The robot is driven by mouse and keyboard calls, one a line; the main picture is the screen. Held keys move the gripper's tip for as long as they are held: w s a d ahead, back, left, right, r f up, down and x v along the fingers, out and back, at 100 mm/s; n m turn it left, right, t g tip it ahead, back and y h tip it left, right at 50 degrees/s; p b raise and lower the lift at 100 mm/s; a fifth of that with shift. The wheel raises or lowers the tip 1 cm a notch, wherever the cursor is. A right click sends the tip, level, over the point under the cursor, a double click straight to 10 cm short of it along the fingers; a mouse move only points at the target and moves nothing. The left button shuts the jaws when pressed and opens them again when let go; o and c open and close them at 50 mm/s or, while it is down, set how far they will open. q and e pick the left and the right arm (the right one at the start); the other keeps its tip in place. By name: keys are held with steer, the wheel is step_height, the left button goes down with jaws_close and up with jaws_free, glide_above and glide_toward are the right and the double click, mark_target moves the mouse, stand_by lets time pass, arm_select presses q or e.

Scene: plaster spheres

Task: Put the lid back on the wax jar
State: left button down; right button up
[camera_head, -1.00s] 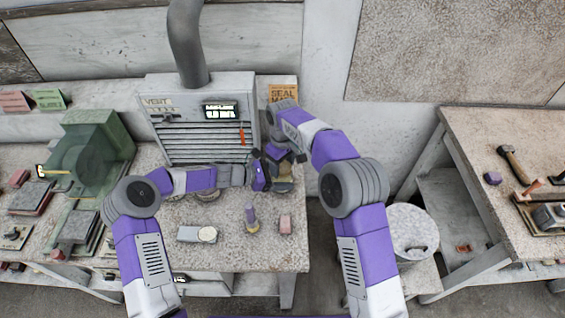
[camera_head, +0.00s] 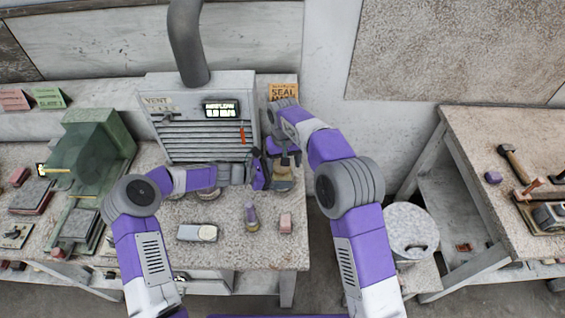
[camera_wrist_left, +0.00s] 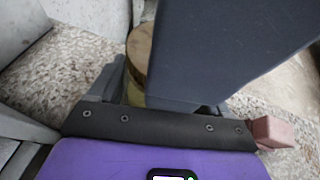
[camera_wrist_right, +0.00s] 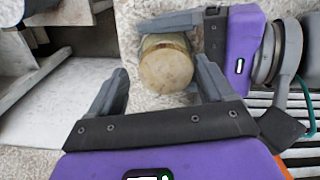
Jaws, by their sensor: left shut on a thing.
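The wax jar (camera_wrist_right: 151,42) stands on the workbench, pale yellow-green, with a flat brown round lid (camera_wrist_right: 167,69) over its top. The lid looks level on the jar; in the left wrist view the lid (camera_wrist_left: 140,48) also shows, partly hidden by a dark arm part. In the head view the jar (camera_head: 283,184) is at the bench's right end. My left gripper (camera_head: 268,175) is shut on the jar's side, from the left. My right gripper (camera_wrist_right: 160,88) is open and empty, just above the lid and apart from it; the head view shows it (camera_head: 284,155) over the jar.
A vent box (camera_head: 205,115) stands behind the left arm. A round bin (camera_head: 410,230) stands right of the bench, past a gap.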

steer(key=shift+s+a, duration=0.15)
steer(key=shift+a, duration=0.3)
steer(key=shift+r, duration=2.35)
steer(key=shift+c, duration=0.5)
